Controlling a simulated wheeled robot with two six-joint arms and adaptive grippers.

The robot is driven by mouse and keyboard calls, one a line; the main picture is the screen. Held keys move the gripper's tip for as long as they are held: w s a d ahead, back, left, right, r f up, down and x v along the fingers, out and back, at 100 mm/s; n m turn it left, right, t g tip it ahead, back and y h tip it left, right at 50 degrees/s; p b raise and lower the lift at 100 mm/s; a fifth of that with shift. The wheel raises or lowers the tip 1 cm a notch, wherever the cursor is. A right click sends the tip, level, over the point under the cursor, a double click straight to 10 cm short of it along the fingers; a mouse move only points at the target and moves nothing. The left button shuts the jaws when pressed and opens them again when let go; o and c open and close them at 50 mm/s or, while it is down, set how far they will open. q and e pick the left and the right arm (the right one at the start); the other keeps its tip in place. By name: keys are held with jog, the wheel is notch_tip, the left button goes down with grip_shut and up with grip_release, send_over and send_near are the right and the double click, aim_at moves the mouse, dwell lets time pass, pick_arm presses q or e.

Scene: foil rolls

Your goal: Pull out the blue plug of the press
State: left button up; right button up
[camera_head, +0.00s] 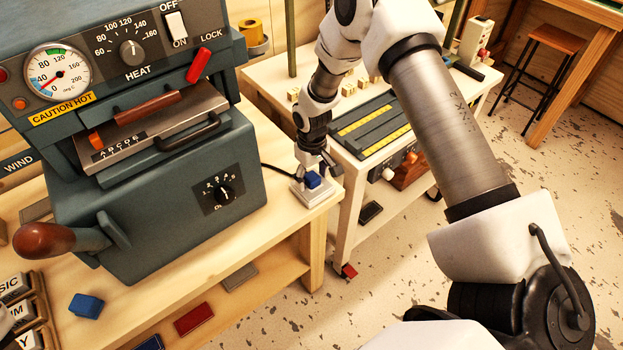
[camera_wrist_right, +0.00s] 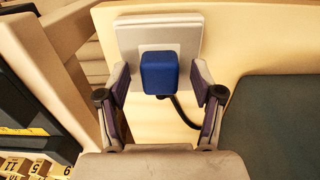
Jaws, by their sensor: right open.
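The blue plug (camera_head: 313,180) sits in a pale square socket plate (camera_head: 318,193) at the right corner of the wooden bench. A black cord runs from it to the green-grey press (camera_head: 160,190). In the right wrist view the blue plug (camera_wrist_right: 159,74) stands in front of the socket plate (camera_wrist_right: 185,30). My right gripper (camera_head: 318,172) is at the plug, and its open fingers (camera_wrist_right: 162,83) show on either side of it with gaps. It holds nothing. My left gripper is not clearly in view.
The press has a dial panel, a red-brown handle (camera_head: 45,239) and a red lock lever (camera_head: 199,66). A blue block (camera_head: 86,305) lies on the bench in front. A white cart (camera_head: 345,215) with a dark slotted board (camera_head: 372,125) stands close to the right of the bench.

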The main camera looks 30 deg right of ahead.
aim_at(312, 176)
jog(key=shift+r, duration=0.1)
dwell(0.3)
grip_shut()
jog(key=shift+r+p, duration=2.9)
jog(key=shift+r, duration=0.05)
